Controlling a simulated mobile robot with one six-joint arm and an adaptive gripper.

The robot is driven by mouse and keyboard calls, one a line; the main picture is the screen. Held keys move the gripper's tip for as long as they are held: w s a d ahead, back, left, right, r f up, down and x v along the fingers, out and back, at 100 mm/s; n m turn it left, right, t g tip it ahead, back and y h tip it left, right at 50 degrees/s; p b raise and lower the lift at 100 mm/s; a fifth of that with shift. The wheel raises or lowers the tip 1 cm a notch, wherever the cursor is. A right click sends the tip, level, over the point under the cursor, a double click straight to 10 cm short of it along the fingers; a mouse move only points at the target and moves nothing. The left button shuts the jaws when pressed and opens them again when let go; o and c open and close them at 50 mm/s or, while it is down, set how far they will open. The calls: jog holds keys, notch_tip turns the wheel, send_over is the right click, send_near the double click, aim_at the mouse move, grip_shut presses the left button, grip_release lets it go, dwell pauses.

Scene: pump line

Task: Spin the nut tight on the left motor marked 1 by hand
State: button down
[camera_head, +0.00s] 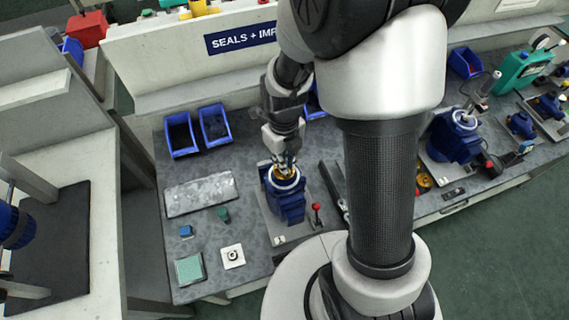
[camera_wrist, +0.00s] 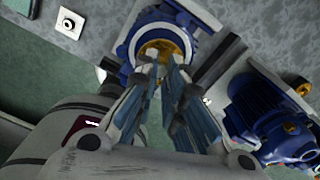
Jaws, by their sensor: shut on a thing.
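The left blue motor (camera_head: 290,206) stands on a grey plate on the bench, its pale round flange facing up; I cannot read a number on it. My gripper (camera_head: 286,163) points down onto the middle of this flange. In the wrist view the blue motor (camera_wrist: 122,48) is at the top, with a brass-coloured ring (camera_wrist: 163,46) inside its pale rim. My gripper's fingertips (camera_wrist: 164,66) are close together there, shut on the nut, which they mostly hide.
A red-knobbed lever (camera_head: 317,210) stands right of the motor. Blue bins (camera_head: 181,135) are behind, and a grey slab (camera_head: 201,194), a green block (camera_head: 189,269) and a white square part (camera_head: 232,256) lie left. Another blue motor (camera_head: 457,138) stands farther right.

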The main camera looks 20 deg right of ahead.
jog(key=c, duration=1.8)
grip_release()
jog(key=shift+r, duration=0.1)
jog(key=shift+r+p, duration=1.9)
jog(key=shift+r, duration=0.35)
jog(key=shift+f, duration=0.1)
